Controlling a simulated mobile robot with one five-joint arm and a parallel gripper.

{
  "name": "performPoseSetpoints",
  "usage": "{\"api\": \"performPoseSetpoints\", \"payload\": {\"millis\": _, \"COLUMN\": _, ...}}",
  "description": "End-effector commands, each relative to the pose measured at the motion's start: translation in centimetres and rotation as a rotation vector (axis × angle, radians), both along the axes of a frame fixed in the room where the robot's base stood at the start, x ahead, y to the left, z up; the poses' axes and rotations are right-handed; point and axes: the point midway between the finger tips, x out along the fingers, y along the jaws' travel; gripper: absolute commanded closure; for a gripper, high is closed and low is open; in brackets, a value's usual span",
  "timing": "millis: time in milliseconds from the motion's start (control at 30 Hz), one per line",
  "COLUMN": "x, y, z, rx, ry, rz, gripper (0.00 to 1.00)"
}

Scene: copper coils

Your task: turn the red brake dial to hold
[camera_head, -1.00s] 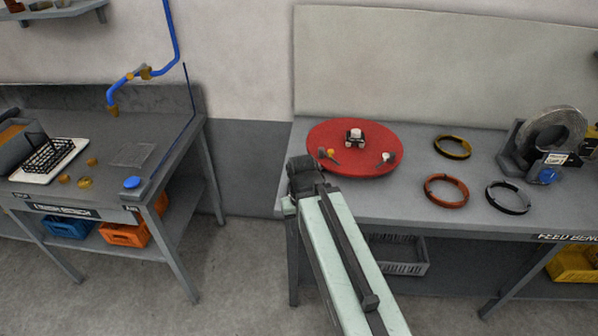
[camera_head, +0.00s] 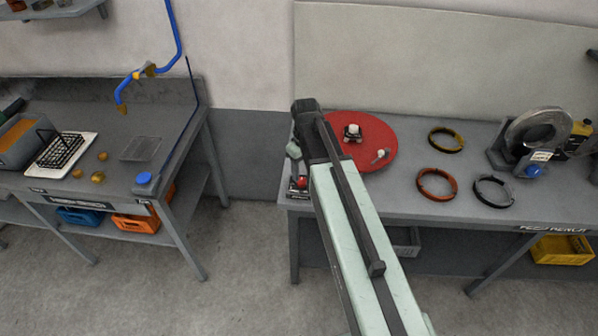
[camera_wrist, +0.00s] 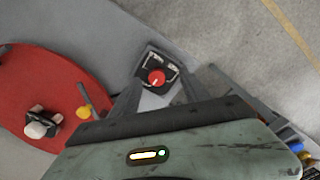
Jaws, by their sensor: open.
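The red brake dial (camera_wrist: 156,78) is a small round red knob with a pale pointer line, on a dark plate with white markings. In the wrist view it shows between the two fingers of my open gripper (camera_wrist: 160,82), which looks down over it. I cannot tell whether the fingers touch it. In the head view the dial (camera_head: 302,183) sits at the front left corner of the grey feed bench (camera_head: 430,214), beside my arm. My gripper is mostly hidden behind my arm there. The dial's markings are too small to read.
A red turntable (camera_head: 378,140) with small clamps on it stands right beside the dial. Yellow, orange and black rings (camera_head: 437,184) lie farther right, near a metal coil (camera_head: 536,128) on a stand. A second bench (camera_head: 120,118) stands to the left, across a gap.

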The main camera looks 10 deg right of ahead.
Motion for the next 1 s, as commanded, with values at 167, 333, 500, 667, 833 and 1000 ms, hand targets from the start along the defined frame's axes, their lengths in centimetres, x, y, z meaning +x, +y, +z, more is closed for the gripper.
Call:
{"api": "performPoseSetpoints", "payload": {"millis": 167, "x": 3.3, "y": 0.0, "z": -0.2, "rx": -0.002, "ry": 0.018, "rz": 0.166, "gripper": 0.46}}
{"api": "performPoseSetpoints", "payload": {"millis": 333, "x": 3.3, "y": 0.1, "z": -0.3, "rx": -0.002, "ry": 0.021, "rz": 0.194, "gripper": 0.46}}
{"api": "performPoseSetpoints", "payload": {"millis": 500, "x": 3.3, "y": 0.1, "z": -1.6, "rx": -0.002, "ry": 0.02, "rz": 0.193, "gripper": 0.46}}
{"api": "performPoseSetpoints", "payload": {"millis": 667, "x": 3.3, "y": 0.2, "z": -4.3, "rx": -0.002, "ry": 0.02, "rz": 0.193, "gripper": 0.46}}
{"api": "performPoseSetpoints", "payload": {"millis": 833, "x": 3.3, "y": 0.2, "z": -7.2, "rx": -0.002, "ry": 0.02, "rz": 0.193, "gripper": 0.46}}
{"api": "performPoseSetpoints", "payload": {"millis": 1000, "x": 3.3, "y": 0.2, "z": -8.2, "rx": -0.002, "ry": 0.02, "rz": 0.193, "gripper": 0.46}}
